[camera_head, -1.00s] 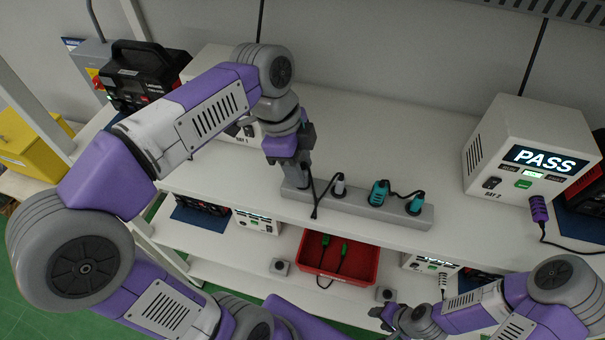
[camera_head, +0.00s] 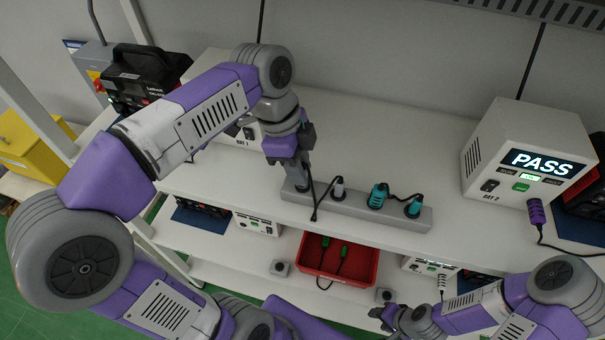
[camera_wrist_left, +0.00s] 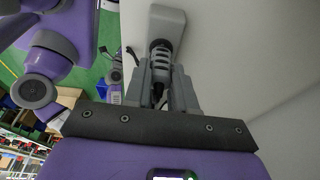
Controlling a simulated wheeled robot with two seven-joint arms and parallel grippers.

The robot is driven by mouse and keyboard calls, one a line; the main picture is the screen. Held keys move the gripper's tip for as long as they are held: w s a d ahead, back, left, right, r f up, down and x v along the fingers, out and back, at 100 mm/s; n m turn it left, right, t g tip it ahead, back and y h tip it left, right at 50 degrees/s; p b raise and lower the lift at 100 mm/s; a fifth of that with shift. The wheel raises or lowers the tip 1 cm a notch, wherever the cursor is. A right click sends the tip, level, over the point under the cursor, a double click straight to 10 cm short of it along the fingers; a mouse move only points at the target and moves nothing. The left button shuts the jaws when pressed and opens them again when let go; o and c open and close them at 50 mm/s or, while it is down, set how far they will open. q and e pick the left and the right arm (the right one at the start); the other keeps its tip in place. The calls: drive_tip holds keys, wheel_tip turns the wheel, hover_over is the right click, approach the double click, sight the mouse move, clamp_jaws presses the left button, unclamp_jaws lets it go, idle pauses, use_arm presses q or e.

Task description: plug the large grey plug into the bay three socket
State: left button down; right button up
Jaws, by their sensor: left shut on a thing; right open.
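My left gripper (camera_head: 290,158) points down over the left end of the grey socket strip (camera_head: 355,207) on the bench top. It is shut on the large grey plug (camera_head: 302,181), which stands upright at that end. In the left wrist view the plug (camera_wrist_left: 160,50) shows between the fingers (camera_wrist_left: 161,75), against the strip's end (camera_wrist_left: 167,22). I cannot tell whether it is still seated in the strip. Its black cable hangs in front of the strip. My right gripper (camera_head: 388,314) is open, low at the front. No socket marked bay three is readable.
A small grey plug (camera_head: 338,190) and teal plugs (camera_head: 377,196) (camera_head: 414,207) stand in the strip. A white PASS box (camera_head: 525,150) with a purple plug (camera_head: 537,213) is at right. Below are a red tray (camera_head: 313,264) and white units (camera_head: 257,222) (camera_head: 430,265).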

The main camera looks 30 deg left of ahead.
sight(306, 169)
use_arm(q)
drive_tip(key=shift+r+p, duration=2.05)
drive_tip(key=shift+r, duration=0.55)
